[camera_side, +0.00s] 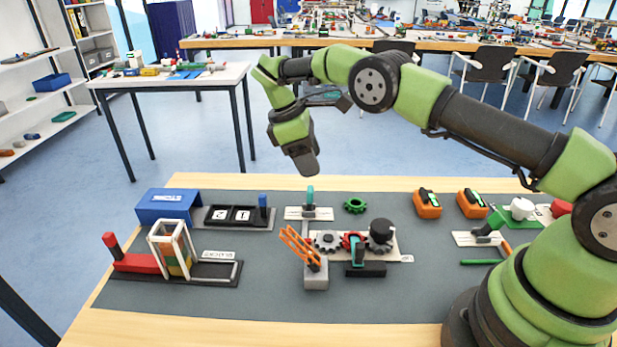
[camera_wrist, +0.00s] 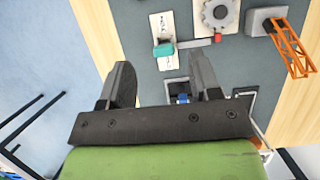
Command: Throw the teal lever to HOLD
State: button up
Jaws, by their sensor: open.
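The teal lever (camera_side: 310,195) stands on a white label plate (camera_side: 294,213) near the far edge of the grey mat. In the wrist view its teal handle (camera_wrist: 163,49) shows over the plate, with a grey bar running right from it. The lettering is too small to read, so I cannot tell which mark the lever is at. My gripper (camera_side: 306,173) is above the lever, pointing down, apart from it. In the wrist view my gripper (camera_wrist: 160,62) is open and empty, and the handle shows just beyond the gap between its fingers.
An orange lattice crane arm (camera_side: 299,245) on a grey block stands in front of the lever. Gears (camera_side: 327,242) and a second teal piece (camera_side: 357,250) are to its right. A dark numbered box with a blue post (camera_side: 262,201) is to its left. A green gear (camera_side: 355,205) lies nearby.

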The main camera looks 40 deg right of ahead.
aim_at(310, 190)
jog(key=shift+r, duration=1.15)
jog(key=c, duration=0.3)
jog(key=m, duration=0.3)
jog(key=m+y, duration=0.1)
jog(key=shift+d+t, duration=0.3)
jog(key=shift+t, duration=0.1)
jog(key=m, duration=0.2)
jog(key=m+t+y, duration=0.1)
jog(key=m, duration=0.2)
jog(key=shift+s+f+m, duration=0.1)
jog(key=shift+s+m, duration=0.1)
jog(key=shift+m, duration=0.1)
jog(key=m, duration=0.2)
jog(key=m+t+y, duration=0.1)
jog(key=m, duration=0.1)
jog(key=shift+s+a+m, duration=0.1)
jog(key=shift+s+m, duration=0.1)
jog(key=shift+m, duration=0.1)
jog(key=m, duration=0.3)
jog(key=shift+s+m+t+y, duration=0.15)
jog(key=shift+m+t+y, duration=0.15)
jog(key=shift+t, duration=0.1)
jog(key=f, duration=1)
jog(key=shift+w+a, duration=0.2)
jog(key=shift+a, duration=0.1)
jog(key=shift+r, duration=0.1)
